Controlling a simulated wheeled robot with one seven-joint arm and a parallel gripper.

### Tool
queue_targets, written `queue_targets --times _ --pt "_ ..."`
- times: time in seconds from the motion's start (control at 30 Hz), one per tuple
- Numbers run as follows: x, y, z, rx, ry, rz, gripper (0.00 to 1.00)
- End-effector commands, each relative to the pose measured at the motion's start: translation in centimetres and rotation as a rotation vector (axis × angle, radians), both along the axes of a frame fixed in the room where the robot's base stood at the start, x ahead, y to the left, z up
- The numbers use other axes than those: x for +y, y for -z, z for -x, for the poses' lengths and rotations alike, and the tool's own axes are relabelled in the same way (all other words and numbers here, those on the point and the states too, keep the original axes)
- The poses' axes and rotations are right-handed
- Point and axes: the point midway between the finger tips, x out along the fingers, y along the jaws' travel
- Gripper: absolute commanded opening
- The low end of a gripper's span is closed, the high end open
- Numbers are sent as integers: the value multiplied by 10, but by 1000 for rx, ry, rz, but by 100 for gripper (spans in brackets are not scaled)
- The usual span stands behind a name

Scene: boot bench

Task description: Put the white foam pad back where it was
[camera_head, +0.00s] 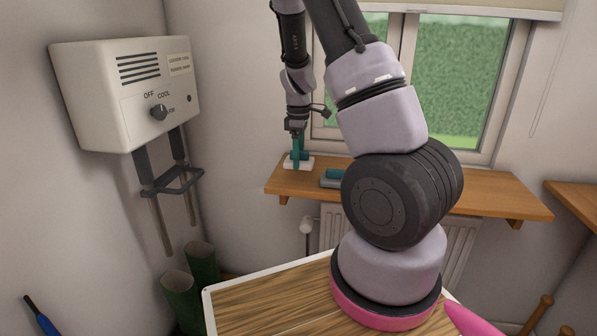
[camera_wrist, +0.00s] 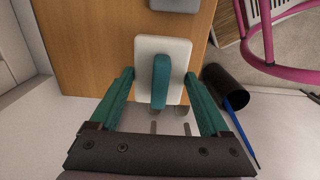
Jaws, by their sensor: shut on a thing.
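The white foam pad (camera_wrist: 146,60) has a teal raised piece (camera_wrist: 160,80) on its upper face. In the wrist view it lies between the teal fingers of my gripper (camera_wrist: 161,74), one at each side edge, and my gripper is shut on it. In the head view the pad (camera_head: 289,164) is at the left end of the wooden shelf (camera_head: 430,195) under the window, with my gripper (camera_head: 298,157) above it, pointing down. I cannot tell whether the pad rests on the wood or is just above it.
A grey and teal object (camera_head: 331,180) lies on the shelf to the right of the pad. A white heater box (camera_head: 125,90) hangs on the left wall. Green boots (camera_head: 203,262) stand below it. In the wrist view a dark cylinder (camera_wrist: 226,88) is beyond the shelf edge.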

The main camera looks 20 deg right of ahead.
Motion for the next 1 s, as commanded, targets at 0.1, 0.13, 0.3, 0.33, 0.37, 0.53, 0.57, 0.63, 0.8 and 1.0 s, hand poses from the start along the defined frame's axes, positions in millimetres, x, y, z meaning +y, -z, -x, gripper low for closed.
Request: queue_targets --times 0.1,0.13,0.3,0.33,0.37,0.53,0.57,0.63,0.8,1.0 --pt "0 11 0 1 2 -2 28" --pt "0 14 0 2 1 -1 28" --pt "0 39 0 4 3 -1 28" --pt "0 42 0 2 3 -2 28" --pt "0 44 0 2 2 -1 28" --pt "1 48 0 0 2 -1 28" --pt "1 48 0 0 2 -1 28" --pt "1 48 0 0 2 -1 88" --pt "1 48 0 0 2 -1 100" --pt "1 42 -1 -2 1 -2 100"
